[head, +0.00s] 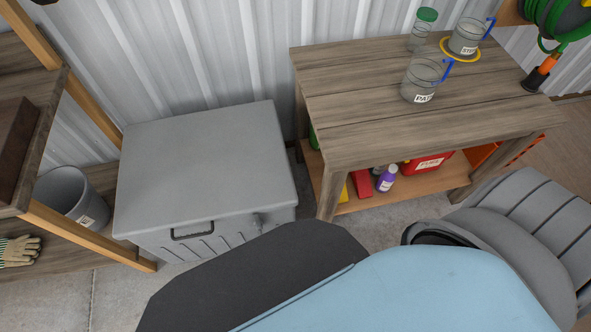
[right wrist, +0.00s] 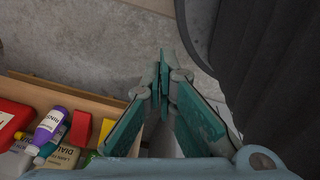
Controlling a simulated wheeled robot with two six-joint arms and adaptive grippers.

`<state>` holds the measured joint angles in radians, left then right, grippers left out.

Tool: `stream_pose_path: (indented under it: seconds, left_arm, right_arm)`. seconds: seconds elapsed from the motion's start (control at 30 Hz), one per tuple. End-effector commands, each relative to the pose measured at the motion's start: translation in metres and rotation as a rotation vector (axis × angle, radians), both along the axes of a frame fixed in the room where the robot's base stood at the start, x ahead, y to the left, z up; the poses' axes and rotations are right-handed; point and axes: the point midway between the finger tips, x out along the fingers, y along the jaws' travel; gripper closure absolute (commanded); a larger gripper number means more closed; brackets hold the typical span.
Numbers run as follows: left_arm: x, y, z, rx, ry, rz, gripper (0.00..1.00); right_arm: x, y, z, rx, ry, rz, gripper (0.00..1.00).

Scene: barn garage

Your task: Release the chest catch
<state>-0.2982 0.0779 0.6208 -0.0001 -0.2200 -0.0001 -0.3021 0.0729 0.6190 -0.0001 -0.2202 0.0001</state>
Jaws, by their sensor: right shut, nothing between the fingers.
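The grey chest (head: 205,165) stands on the floor left of the wooden table in the head view, with its lid down. A dark handle (head: 192,232) is on its front. A small catch (head: 257,220) sits at the right part of the front edge, too small to tell its state. My right gripper (right wrist: 162,75) is shut and empty in the right wrist view, above the floor beside the table's lower shelf. It does not touch the chest, which does not show in that view. My left gripper is not in view.
The wooden table (head: 350,105) holds several jars, with bottles and a red can (head: 428,163) on its lower shelf. A grey bucket (head: 72,196) and gloves (head: 19,251) are left of the chest.

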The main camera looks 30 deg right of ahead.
Motion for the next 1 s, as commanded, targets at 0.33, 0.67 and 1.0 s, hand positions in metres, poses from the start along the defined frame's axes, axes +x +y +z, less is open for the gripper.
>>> stream_pose_path:
  seconds: [0.33,0.67,1.0]
  left_arm:
    - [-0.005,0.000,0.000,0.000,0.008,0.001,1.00]
    - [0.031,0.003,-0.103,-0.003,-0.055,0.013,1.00]
    - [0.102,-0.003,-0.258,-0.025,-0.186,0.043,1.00]
  right_arm:
    - [0.005,-0.004,0.001,-0.005,-0.008,0.002,1.00]
    - [0.100,-0.008,-0.088,0.064,-0.099,-0.077,1.00]
    - [0.283,0.059,-0.139,0.485,-0.348,0.031,1.00]
